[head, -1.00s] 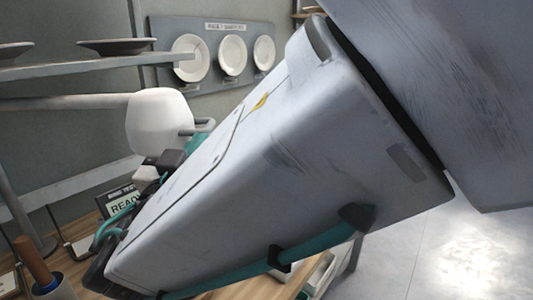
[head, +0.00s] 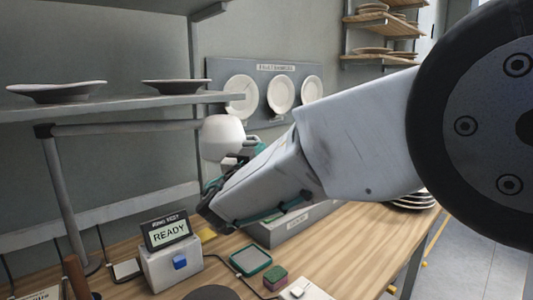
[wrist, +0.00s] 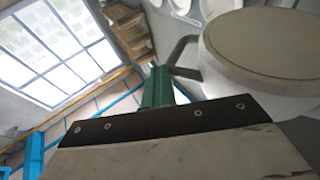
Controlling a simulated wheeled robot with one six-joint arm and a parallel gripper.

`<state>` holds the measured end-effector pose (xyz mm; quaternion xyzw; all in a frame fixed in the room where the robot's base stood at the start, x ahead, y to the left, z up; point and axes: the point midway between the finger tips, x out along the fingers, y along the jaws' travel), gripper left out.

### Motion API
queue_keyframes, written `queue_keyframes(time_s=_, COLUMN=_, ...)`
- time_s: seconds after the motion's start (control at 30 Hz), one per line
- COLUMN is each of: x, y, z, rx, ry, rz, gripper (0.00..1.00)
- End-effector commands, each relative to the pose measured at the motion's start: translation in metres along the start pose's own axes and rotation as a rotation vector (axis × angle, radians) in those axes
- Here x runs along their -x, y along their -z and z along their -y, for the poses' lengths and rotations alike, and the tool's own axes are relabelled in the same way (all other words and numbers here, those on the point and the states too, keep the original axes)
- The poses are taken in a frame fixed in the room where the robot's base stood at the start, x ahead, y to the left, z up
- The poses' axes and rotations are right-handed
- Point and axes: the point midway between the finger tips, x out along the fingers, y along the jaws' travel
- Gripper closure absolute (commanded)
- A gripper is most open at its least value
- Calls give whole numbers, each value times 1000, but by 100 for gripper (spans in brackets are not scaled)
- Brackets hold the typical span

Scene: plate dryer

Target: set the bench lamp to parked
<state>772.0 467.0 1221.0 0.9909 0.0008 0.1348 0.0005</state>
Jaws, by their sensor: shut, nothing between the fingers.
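The bench lamp has a rounded white head (head: 223,138) on a grey horizontal arm (head: 125,128), which runs from a post at the left. In the wrist view the lamp head (wrist: 265,45) is large at the upper right, with a bent grey handle (wrist: 184,50) on its left side. My gripper's green fingers (wrist: 158,88) are together and empty, just left of and below the handle. I cannot tell whether they touch it. In the head view my arm hides most of the gripper; a bit of teal shows right of the lamp head.
A display reading READY (head: 170,232) stands on a box with a blue button (head: 180,261). A shelf (head: 120,105) with plates is above the lamp arm. Plates hang on a board (head: 310,75) behind.

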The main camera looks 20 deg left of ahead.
Motion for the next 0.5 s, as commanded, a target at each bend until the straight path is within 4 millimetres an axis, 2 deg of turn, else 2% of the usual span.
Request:
queue_keyframes(time_s=0.03, x=-7, y=4, z=1, rx=-5, ry=4, rz=-6, gripper=100)
queue_keyframes(time_s=0.3, x=-8, y=4, z=0, rx=-4, ry=4, rz=-7, gripper=100)
queue_keyframes(time_s=0.5, x=1, y=4, z=-5, rx=-4, ry=5, rz=-7, gripper=100)
